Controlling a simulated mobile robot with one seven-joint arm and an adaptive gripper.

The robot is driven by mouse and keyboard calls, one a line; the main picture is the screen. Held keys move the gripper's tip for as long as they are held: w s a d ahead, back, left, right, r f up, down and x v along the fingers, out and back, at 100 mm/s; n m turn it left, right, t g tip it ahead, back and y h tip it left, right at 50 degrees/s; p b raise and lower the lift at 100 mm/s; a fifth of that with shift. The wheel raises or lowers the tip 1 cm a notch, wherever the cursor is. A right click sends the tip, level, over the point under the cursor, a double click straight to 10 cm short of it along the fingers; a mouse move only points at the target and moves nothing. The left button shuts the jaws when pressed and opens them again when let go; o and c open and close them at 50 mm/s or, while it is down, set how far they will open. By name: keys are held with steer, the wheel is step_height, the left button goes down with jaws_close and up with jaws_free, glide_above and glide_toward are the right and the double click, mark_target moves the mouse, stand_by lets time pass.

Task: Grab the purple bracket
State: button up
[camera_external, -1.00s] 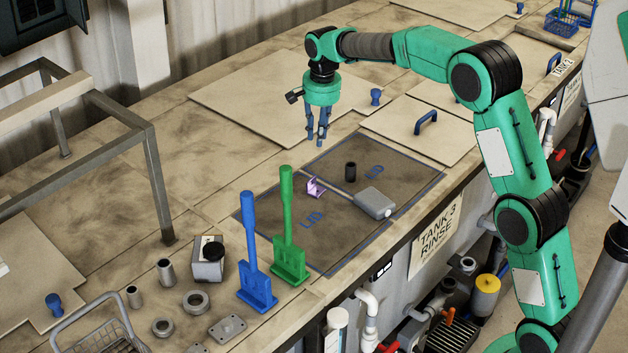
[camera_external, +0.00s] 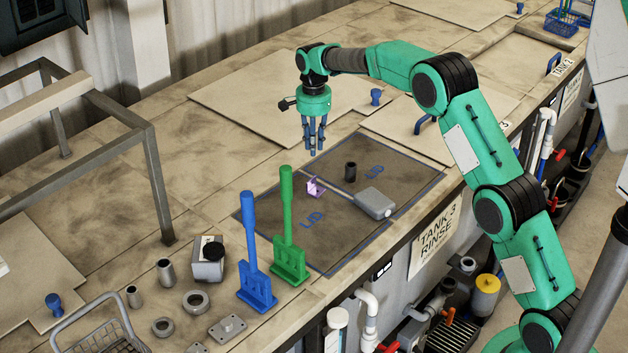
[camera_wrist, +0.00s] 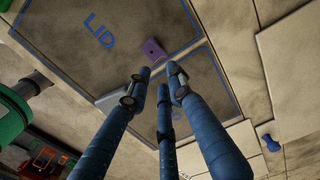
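The purple bracket (camera_external: 315,187) is a small angled piece lying on the dark tank cover marked LID, near the seam between two covers. It also shows in the wrist view (camera_wrist: 153,49), beyond my fingertips, as a flat purple plate with a small hole. My gripper (camera_external: 315,149) points down above the far edge of the covers, above and behind the bracket and not touching it. In the wrist view its blue fingers (camera_wrist: 159,78) stand apart with nothing between them.
Upright green (camera_external: 288,220) and blue (camera_external: 250,250) handled racks stand to the front left. Bare cover lies in front of the bracket.

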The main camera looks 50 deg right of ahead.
steer(key=shift+f, duration=0.15)
glide_above(313, 188)
steer(key=shift+d+f+p, duration=0.15)
steer(key=shift+f+p, duration=0.25)
steer(key=shift+f, duration=3.75)
steer(key=shift+f, duration=0.1)
steer(key=shift+f+p, duration=0.5)
steer(key=shift+f, duration=2)
steer(key=shift+c, duration=0.5)
jaws_close()
